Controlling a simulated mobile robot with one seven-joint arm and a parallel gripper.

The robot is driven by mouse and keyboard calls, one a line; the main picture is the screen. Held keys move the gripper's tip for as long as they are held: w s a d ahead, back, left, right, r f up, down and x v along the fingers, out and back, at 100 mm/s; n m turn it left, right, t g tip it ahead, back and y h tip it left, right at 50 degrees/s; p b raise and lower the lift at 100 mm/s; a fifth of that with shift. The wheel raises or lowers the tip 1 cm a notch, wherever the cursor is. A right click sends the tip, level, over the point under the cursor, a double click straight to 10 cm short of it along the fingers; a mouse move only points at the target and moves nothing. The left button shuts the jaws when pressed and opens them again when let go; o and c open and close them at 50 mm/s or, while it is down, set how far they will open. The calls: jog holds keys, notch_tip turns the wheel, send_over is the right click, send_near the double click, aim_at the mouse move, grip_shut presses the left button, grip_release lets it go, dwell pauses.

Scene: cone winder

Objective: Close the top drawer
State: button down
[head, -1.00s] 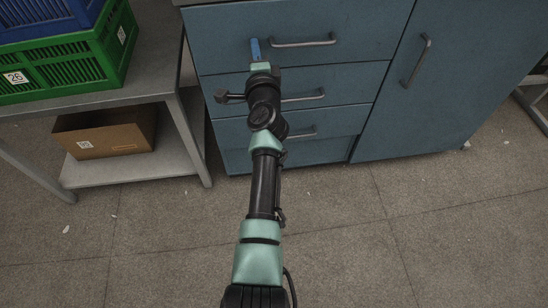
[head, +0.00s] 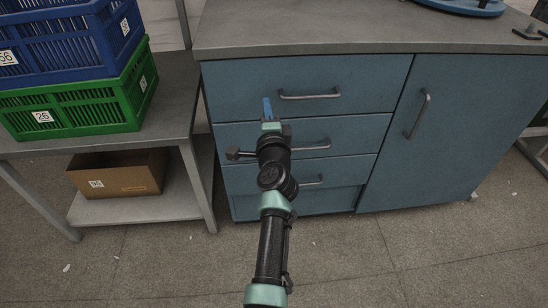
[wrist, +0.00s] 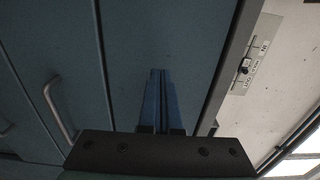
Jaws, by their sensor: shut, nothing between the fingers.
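The top drawer (head: 350,75) is the upper blue front of the cabinet, with a grey bar handle (head: 310,95). Its front looks about flush with the fronts below, and I see no clear gap. My gripper (head: 267,103) is left of that handle, in front of the drawer's lower left part. Its blue fingers are together and hold nothing. In the wrist view, the shut fingers (wrist: 158,74) point at a blue front (wrist: 150,30). I cannot tell whether the tips touch it.
Lower drawers (head: 345,135) sit beneath, with a cabinet door (head: 465,130) at right. The grey worktop (head: 320,30) is above. At left, a shelf table (head: 175,110) holds blue (head: 65,50) and green (head: 110,105) crates, with a cardboard box (head: 120,173) below. Open floor lies in front.

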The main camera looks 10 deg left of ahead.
jog(key=p+v, duration=0.4)
jog(key=v, duration=0.6)
jog(key=s+d+r+n+t, duration=0.1)
jog(key=s+r+n+t, duration=0.15)
jog(key=r, duration=0.75)
jog(key=s+d+r+n+t, duration=0.1)
jog(key=r+n, duration=0.3)
jog(key=r, duration=0.6)
jog(key=s+r+n+t, duration=0.1)
jog(key=r+n, duration=0.3)
jog(key=r, duration=0.5)
jog(key=s+d+r+n+t+h, duration=0.2)
jog(key=s+d+r+t, duration=0.1)
jog(key=s+r, duration=0.65)
jog(key=s+d+r+n+t+h, duration=0.3)
jog(key=s+d+r, duration=0.1)
jog(key=s+r, duration=0.55)
notch_tip(320, 180, up, 32)
jog(key=w+p, duration=0.1)
jog(key=p, duration=3)
jog(key=shift+a, duration=0.35)
jog(key=shift+m+g, duration=0.25)
